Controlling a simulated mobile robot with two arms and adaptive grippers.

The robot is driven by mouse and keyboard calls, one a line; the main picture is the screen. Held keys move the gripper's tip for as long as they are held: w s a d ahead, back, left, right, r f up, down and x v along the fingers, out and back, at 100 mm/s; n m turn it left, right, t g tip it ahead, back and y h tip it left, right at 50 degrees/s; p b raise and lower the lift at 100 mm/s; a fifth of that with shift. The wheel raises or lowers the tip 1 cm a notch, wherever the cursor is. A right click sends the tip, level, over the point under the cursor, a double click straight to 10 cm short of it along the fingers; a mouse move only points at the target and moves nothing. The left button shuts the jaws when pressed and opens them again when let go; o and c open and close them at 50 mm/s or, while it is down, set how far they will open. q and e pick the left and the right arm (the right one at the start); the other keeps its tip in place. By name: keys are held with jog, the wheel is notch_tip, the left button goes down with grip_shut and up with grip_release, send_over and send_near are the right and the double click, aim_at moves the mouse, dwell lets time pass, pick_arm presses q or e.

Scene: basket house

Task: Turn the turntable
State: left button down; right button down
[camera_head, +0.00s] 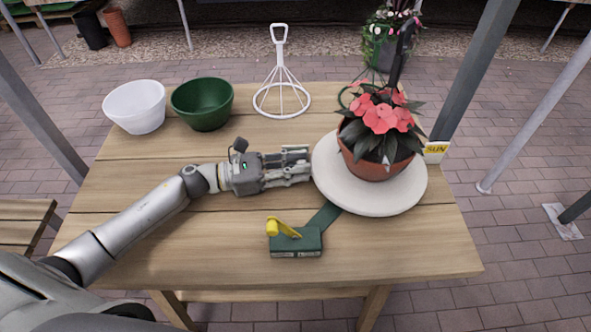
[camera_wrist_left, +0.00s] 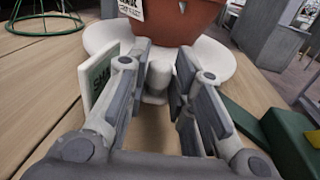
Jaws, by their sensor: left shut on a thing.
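The round white turntable (camera_head: 330,192) lies on the right half of the wooden table. A terracotta pot (camera_head: 365,162) with pink-red flowers stands on it. My left gripper (camera_head: 306,167) reaches the turntable's left edge. In the left wrist view my left gripper (camera_wrist_left: 155,95) has its fingers on both sides of a pale knob (camera_wrist_left: 157,78) at the turntable's rim, and is shut on it. A "SHADE"-like card (camera_wrist_left: 102,76) stands beside the left finger, its text partly hidden. A "SUN" card (camera_head: 436,150) stands at the turntable's right edge. My right gripper is not seen.
A green box (camera_head: 297,245) with a yellow lever (camera_head: 284,229) sits in front, joined to a green strip (camera_head: 323,216) reaching the turntable. A white bowl (camera_head: 135,107), a green bowl (camera_head: 203,104) and a white wire stand (camera_head: 281,98) are at the back.

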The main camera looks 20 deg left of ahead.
pick_arm(q)
jog(key=c, duration=1.7)
grip_release()
jog(key=shift+r, duration=0.1)
jog(key=shift+o, duration=1.3)
jog(key=shift+w, duration=0.1)
jog(key=shift+o, duration=0.5)
jog(key=shift+a, duration=0.2)
jog(key=v, duration=1.1)
jog(key=shift+s+a, duration=0.3)
jog(key=shift+s, duration=0.05)
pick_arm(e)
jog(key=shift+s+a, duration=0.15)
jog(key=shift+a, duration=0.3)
